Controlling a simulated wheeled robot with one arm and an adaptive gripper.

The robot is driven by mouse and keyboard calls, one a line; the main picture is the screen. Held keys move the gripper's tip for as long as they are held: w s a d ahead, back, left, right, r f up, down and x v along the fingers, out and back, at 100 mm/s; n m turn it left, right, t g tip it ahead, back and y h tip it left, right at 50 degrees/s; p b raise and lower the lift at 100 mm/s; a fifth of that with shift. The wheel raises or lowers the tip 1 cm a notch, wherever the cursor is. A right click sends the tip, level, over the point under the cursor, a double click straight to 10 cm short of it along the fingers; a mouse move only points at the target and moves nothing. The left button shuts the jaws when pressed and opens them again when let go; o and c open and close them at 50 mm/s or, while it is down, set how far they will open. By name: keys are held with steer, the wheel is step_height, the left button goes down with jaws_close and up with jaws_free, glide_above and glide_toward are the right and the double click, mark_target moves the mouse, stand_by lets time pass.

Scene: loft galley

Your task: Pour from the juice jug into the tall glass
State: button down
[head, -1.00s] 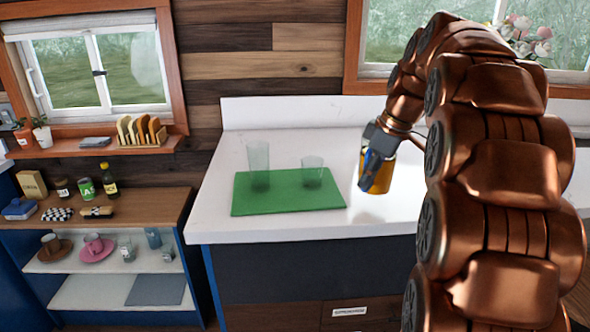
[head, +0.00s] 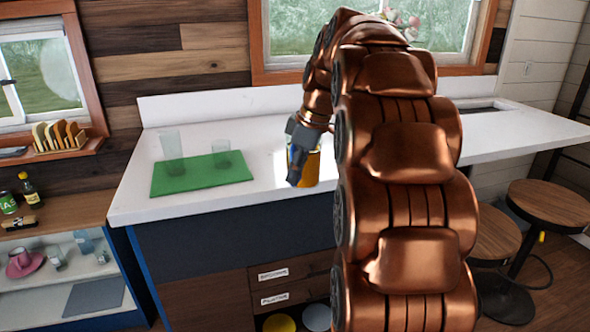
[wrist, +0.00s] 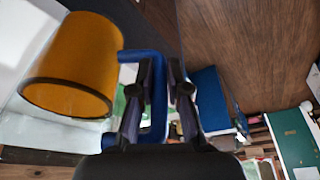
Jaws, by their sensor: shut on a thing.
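The juice jug (head: 311,168) is orange-yellow with a blue handle and stands out over the white counter, right of the green mat. It also fills the left of the wrist view (wrist: 75,60). My gripper (head: 297,160) is shut on its blue handle (wrist: 158,95), which passes between the fingers. The jug looks about upright; I cannot tell whether its base touches the counter. The tall glass (head: 172,155), clear and seemingly empty, stands upright on the left part of the green mat, apart from the jug.
A shorter clear glass (head: 221,158) stands on the green mat (head: 195,186), between the tall glass and the jug. The white counter (head: 265,190) is bare around the mat. A shelf unit (head: 60,245) is at left, stools (head: 550,205) at right.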

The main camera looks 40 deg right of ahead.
steer(key=shift+w+a+f, duration=0.25)
steer(key=shift+w+f, duration=0.15)
steer(key=shift+f, duration=0.05)
steer(key=w+a+f+m+h, duration=0.1)
steer(key=w+a+f+m, duration=0.2)
steer(key=a+f, duration=0.7)
steer(key=w+a+f+m+h, duration=0.1)
steer(key=w+a+f+m, duration=0.3)
steer(key=a+f, duration=0.6)
step_height(320, 180, down, 8)
steer(key=shift+w+r+t, duration=0.1)
steer(key=shift+w+t, duration=0.2)
steer(key=shift+w, duration=0.7)
steer(key=shift+a, duration=0.15)
